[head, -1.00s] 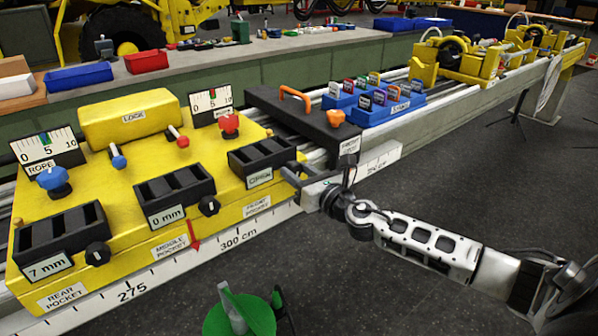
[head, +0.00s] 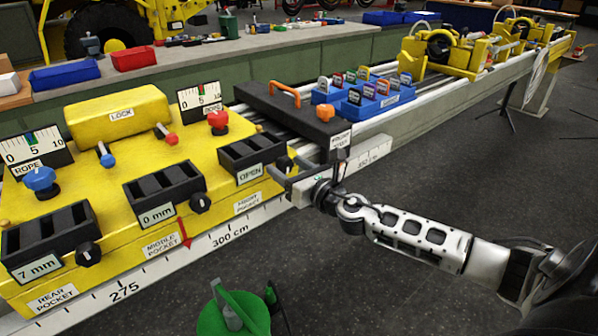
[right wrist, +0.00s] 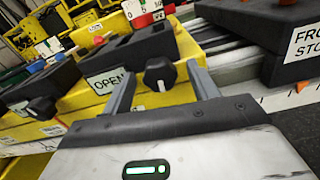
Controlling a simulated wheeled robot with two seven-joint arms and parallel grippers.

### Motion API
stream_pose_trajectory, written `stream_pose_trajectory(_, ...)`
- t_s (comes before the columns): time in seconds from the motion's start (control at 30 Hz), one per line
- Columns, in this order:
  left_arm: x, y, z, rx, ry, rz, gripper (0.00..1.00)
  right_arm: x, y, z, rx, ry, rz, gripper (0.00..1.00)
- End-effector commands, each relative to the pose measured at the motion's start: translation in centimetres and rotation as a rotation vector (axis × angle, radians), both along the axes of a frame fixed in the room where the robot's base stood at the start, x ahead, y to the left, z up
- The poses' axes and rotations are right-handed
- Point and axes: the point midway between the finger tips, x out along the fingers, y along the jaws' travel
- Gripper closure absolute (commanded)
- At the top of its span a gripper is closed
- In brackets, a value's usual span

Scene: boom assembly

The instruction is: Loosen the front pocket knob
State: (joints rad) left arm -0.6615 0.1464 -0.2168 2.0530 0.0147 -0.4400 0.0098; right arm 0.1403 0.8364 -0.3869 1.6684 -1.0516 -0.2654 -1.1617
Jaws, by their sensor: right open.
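The front pocket (head: 252,152) is the black box labelled OPEN at the right end of the yellow carriage (head: 110,205). Its dark front pocket knob (head: 284,163) is partly hidden behind my right gripper in the head view. In the right wrist view the front pocket knob (right wrist: 160,73) shows a white mark pointing down. My right gripper (head: 278,176) is open; in the right wrist view its fingers (right wrist: 159,78) stand to the left and right of the knob, with gaps visible. Contact is not seen. My left gripper is out of view.
The middle pocket knob (head: 200,203) and rear pocket knob (head: 88,254) are further left.

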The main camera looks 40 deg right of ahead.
Motion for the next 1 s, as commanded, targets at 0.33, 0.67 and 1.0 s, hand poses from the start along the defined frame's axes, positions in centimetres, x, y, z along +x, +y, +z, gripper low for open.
stream_pose_trajectory(0.33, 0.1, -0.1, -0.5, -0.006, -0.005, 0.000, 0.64, -5.0, -0.4, -0.4, -0.003, 0.005, 0.001, 0.41)
stream_pose_trajectory(0.67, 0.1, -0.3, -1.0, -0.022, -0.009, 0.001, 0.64, -10.3, -0.8, -0.4, -0.001, 0.006, 0.001, 0.41)
stream_pose_trajectory(1.0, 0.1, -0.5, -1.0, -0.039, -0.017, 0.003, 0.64, -14.5, -1.1, -0.2, 0.003, 0.002, 0.000, 0.41)
